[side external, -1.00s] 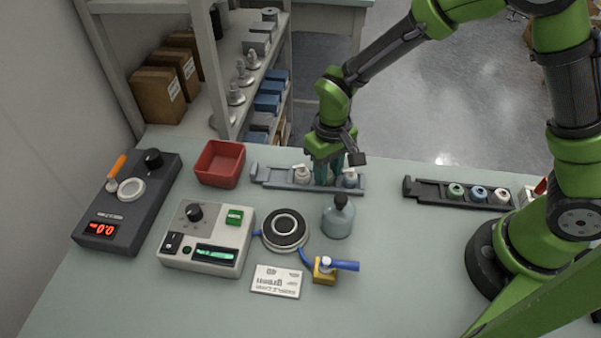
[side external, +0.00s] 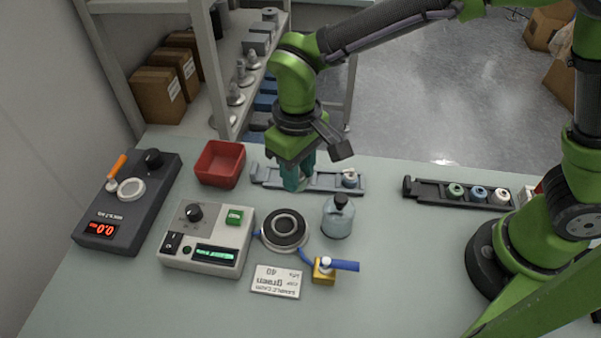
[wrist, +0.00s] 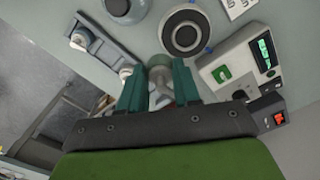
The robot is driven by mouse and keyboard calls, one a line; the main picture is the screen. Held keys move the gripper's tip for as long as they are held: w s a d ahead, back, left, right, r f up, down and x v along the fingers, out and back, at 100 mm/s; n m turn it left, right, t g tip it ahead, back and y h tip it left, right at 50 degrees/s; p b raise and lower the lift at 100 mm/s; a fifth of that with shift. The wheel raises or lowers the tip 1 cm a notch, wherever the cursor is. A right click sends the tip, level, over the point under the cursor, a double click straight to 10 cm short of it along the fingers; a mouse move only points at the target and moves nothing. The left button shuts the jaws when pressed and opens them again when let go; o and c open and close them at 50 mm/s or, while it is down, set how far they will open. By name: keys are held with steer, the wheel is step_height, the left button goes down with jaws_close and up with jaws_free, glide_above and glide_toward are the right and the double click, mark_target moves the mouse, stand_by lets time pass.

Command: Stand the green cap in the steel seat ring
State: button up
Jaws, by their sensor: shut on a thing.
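The steel seat ring (side external: 285,230), a silvery ring around a dark disc, lies on the bench; it shows at the top of the wrist view (wrist: 185,32). My gripper (side external: 297,184) is above the bench, beyond the ring and slightly right of it, over the left part of the grey rack (side external: 322,183). In the wrist view, its teal fingers (wrist: 160,78) are shut on a small part with a grey-green round end (wrist: 160,61), apparently the green cap. The fingers hide most of it in the side view.
A grey bottle (side external: 338,218) stands right of the ring, close to it. A control box (side external: 205,240) is left, a card (side external: 276,281) and yellow block with blue handle (side external: 325,270) in front. A red bin (side external: 220,163) stands behind. A pale-topped part (side external: 349,178) remains in the rack.

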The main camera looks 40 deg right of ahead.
steer(key=shift+n, duration=0.5)
steer(key=shift+s+a+f, duration=0.25)
steer(key=shift+a+f, duration=0.45)
steer(key=shift+f, duration=0.35)
steer(key=shift+s+a+f, duration=0.25)
steer(key=shift+a+f, duration=0.4)
steer(key=shift+f, duration=0.35)
steer(key=shift+s+a+f, duration=0.25)
steer(key=shift+a+f, duration=0.45)
steer(key=shift+f, duration=0.35)
steer(key=shift+f, duration=0.25)
steer(key=shift+f, duration=0.3)
steer(key=shift+f, duration=0.15)
steer(key=o, duration=0.8)
steer(key=shift+c, duration=0.2)
